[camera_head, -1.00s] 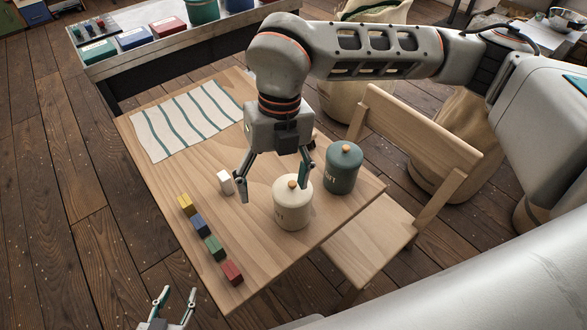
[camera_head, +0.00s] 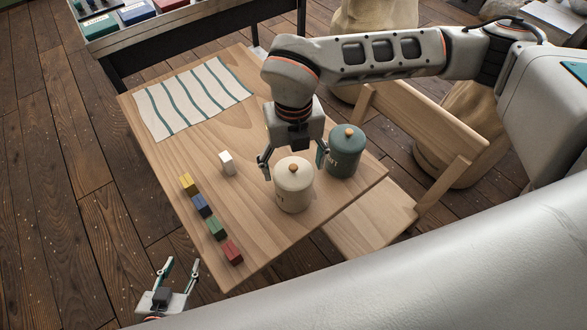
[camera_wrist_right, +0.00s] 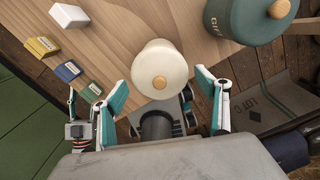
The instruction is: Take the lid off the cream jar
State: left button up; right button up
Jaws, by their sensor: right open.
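The cream jar (camera_head: 293,190) stands upright on the wooden table, with its cream lid on and a round wooden knob (camera_head: 294,168) on top. My right gripper (camera_head: 294,166) is open above the jar, its fingers apart on either side of the lid. In the right wrist view the lid (camera_wrist_right: 160,62) shows from above, a little beyond the open fingertips. The fingers do not appear to touch it. My left gripper (camera_head: 181,264) is open and empty at the lower left, off the table's near edge.
A teal jar (camera_head: 345,152) with a lid stands close behind the cream jar. A white block (camera_head: 227,164) and yellow, blue, green and red blocks (camera_head: 232,252) lie to the left. A striped cloth (camera_head: 190,98) lies at the back. A chair (camera_head: 420,150) stands at the right.

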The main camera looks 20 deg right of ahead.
jog(key=shift+f, duration=0.1)
jog(key=c, duration=1.3)
jog(key=shift+c, duration=0.9)
jog(key=shift+s, duration=0.1)
